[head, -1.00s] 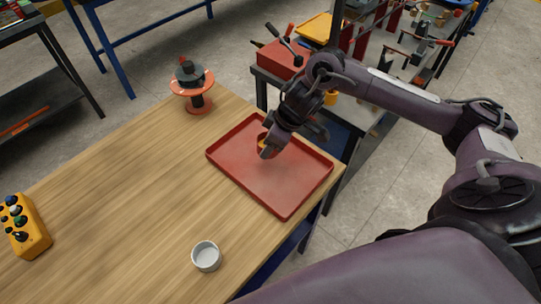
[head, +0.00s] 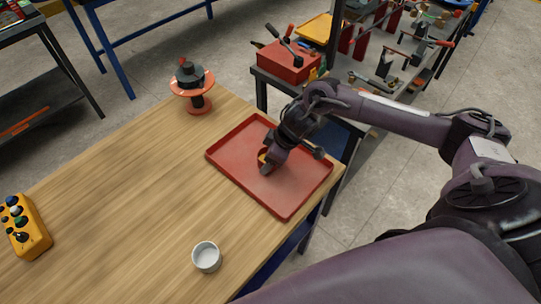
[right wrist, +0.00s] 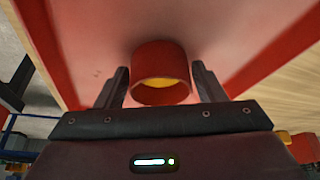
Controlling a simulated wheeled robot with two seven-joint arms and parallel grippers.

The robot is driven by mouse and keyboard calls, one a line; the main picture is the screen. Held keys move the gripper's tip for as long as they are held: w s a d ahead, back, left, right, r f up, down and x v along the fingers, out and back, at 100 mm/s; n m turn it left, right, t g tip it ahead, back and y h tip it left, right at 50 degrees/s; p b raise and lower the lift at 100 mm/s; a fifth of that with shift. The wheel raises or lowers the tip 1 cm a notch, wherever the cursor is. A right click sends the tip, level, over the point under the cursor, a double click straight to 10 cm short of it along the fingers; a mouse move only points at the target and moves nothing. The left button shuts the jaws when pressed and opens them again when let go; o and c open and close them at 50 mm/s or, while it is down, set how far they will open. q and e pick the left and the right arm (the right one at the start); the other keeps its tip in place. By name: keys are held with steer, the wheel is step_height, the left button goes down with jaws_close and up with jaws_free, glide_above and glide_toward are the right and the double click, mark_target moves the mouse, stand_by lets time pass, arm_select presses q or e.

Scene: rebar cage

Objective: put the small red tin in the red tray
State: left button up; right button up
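The small red tin (right wrist: 160,66), with a yellow inside, is between the two fingers of my right gripper (right wrist: 161,75) in the right wrist view. In the head view the gripper (head: 266,168) points down inside the outline of the red tray (head: 285,203), and only a yellow-orange bit of the tin (head: 262,157) shows. The tin is at or just above the tray floor; I cannot tell whether it touches. The tray lies flat at the table's right edge. My left gripper is not in view.
A white cup (head: 206,257) stands near the front edge of the wooden table (head: 120,190). A yellow control box (head: 25,228) is at the left, and an orange spool (head: 192,88) at the back corner. A second bench with a red toolbox (head: 287,62) stands behind the tray.

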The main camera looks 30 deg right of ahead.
steer(key=shift+o, duration=0.7)
steer(key=shift+r, duration=0.25)
steer(key=b+v, duration=0.1)
steer(key=v, duration=1.1)
steer(key=shift+s+f, duration=0.1)
steer(key=shift+f, duration=0.05)
